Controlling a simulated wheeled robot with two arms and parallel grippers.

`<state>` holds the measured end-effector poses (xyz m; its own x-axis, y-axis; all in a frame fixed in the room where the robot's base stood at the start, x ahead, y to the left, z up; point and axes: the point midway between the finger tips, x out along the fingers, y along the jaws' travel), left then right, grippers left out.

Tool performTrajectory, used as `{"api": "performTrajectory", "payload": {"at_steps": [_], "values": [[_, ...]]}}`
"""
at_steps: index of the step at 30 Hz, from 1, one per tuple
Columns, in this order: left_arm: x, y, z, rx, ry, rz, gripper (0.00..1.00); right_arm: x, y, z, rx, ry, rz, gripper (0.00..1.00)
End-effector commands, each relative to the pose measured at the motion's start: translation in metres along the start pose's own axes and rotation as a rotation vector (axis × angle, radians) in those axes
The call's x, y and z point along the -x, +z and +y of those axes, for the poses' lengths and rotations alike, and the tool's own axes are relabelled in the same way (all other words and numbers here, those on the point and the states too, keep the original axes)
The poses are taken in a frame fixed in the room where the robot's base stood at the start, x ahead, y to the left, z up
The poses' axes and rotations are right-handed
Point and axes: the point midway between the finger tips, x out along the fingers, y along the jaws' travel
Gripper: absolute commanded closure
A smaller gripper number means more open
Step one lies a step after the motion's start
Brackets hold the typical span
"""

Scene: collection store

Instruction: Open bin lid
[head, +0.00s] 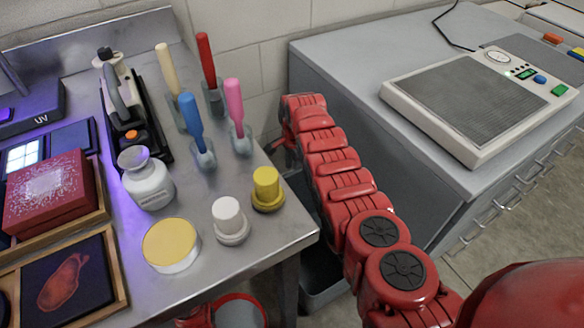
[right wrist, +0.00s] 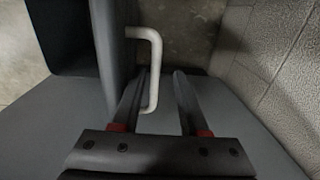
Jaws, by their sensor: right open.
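The grey bin (head: 332,293) stands on the floor between the metal table and the grey cabinet. Its dark inside shows in the head view, partly behind my right arm. In the right wrist view a grey panel (right wrist: 112,55), seen nearly edge-on, carries a white U-shaped handle (right wrist: 155,55); it looks like the bin lid standing up. My right gripper (right wrist: 163,78) is open, with the handle's lower part between its fingers, nearer the left finger. Whether they touch is unclear. In the head view the right gripper is mostly hidden beyond the arm.
The metal table (head: 275,235) holds several upright tools, jars and boxes near my right arm. The grey cabinet (head: 340,70) with a scale (head: 480,100) stands right. A brick wall (right wrist: 275,60) is close to the right gripper.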

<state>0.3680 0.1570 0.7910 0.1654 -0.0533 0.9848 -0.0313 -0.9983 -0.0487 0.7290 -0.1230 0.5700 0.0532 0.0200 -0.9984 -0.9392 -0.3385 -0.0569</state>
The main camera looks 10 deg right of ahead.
Motion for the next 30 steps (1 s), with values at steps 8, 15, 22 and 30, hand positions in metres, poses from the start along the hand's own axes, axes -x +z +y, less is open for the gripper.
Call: {"api": "performTrajectory", "payload": {"at_steps": [8, 15, 22, 30], "values": [[-0.018, -0.003, -0.001, 0.0, 0.0, 0.0, 0.5, 0.037, -0.001, -0.001, 0.0, -0.005, 0.002, 0.56], [-0.022, -0.004, -0.001, 0.0, 0.0, 0.0, 0.5, 0.087, 0.001, -0.001, 0.002, -0.004, 0.001, 0.56], [-0.023, -0.004, -0.001, 0.0, 0.0, 0.0, 0.5, 0.113, 0.001, 0.0, 0.002, 0.001, -0.001, 0.56], [-0.023, -0.004, -0.001, 0.0, 0.0, 0.0, 0.5, 0.116, 0.002, 0.001, 0.002, 0.002, -0.002, 0.56]]}}
